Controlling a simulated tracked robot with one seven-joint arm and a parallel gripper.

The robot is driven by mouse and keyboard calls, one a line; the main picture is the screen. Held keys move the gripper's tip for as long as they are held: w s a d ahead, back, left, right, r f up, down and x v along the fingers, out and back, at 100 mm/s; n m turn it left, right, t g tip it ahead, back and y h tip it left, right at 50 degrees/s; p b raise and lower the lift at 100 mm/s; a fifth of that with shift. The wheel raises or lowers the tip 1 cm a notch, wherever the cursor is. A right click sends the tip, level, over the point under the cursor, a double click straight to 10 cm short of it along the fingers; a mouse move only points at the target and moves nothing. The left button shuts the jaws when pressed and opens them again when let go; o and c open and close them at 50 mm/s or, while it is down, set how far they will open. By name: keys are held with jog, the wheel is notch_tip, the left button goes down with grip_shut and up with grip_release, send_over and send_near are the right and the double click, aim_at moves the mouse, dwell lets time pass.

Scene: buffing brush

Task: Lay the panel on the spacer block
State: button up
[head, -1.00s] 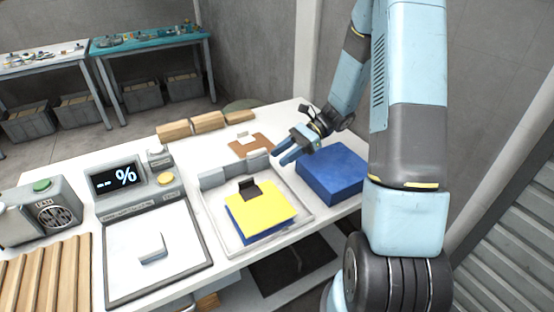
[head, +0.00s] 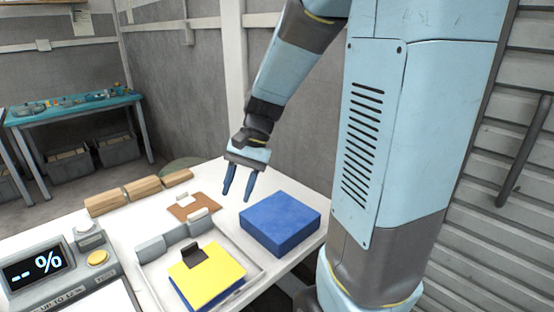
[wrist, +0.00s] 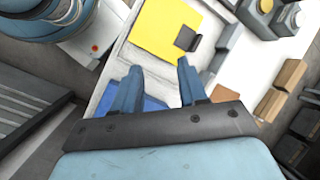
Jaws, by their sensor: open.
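The yellow panel (head: 222,274) has a dark upright tab (head: 193,255) at its far edge. It lies in a shallow pale tray (head: 152,283), with a blue layer showing beneath it. A thick blue block (head: 280,222), which looks like the spacer block, stands right of the tray with its top bare. My gripper (head: 239,196) is open and empty, fingers pointing down, above the table behind the tray and the blue block. In the wrist view, the yellow panel (wrist: 165,30) shows beyond the fingertips. Blue of the block (wrist: 155,103) shows between the fingers, partly hidden by them.
A grey clamp-like bar (head: 170,238) runs along the tray's back edge. A brown board (head: 193,208) with a white piece lies behind it. Wooden blocks (head: 142,190) line the far left edge. A display unit (head: 45,265) stands at left.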

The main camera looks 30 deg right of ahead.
jog(key=s+d+r+n+t+h, duration=0.4)
jog(key=s+r+n+t+h, duration=0.1)
jog(key=s+r, duration=0.5)
jog(key=shift+s+d+r+n+t, duration=0.2)
jog(key=shift+d+r+n+t, duration=0.4)
jog(key=shift+t, duration=0.5)
